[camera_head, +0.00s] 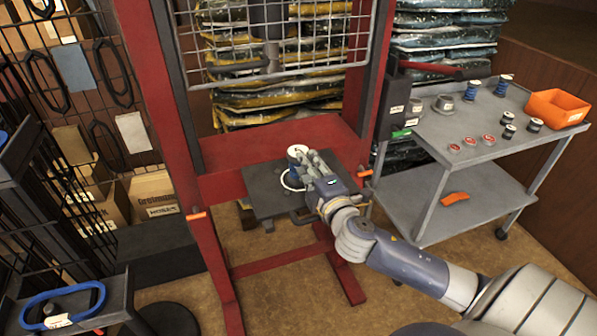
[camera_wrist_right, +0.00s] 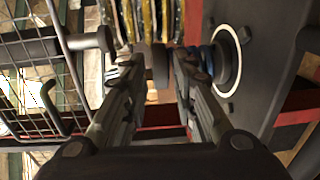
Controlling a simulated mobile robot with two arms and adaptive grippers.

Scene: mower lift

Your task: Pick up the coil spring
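My right gripper (camera_head: 308,166) is over the press bed (camera_head: 262,190), beside a short upright part with a pale top (camera_head: 297,150). In the right wrist view, my right gripper's fingers (camera_wrist_right: 152,78) are apart, with a dark round end piece (camera_wrist_right: 158,62) seen between and beyond their tips. A blue coil spring (camera_wrist_right: 208,56) shows behind one fingertip, against a dark disc inside a white ring; the finger hides part of it. Contact cannot be told. Two more blue coil springs stand on the cart top, one (camera_head: 472,91) nearer and one (camera_head: 503,85) farther right. My left gripper is not in view.
The red press frame (camera_head: 172,110) and wire guard (camera_head: 275,45) surround the bed closely. The grey cart (camera_head: 440,142) at right carries small parts, jars and an orange bin (camera_head: 556,108). Stacked bags stand behind; a wire rack is at left.

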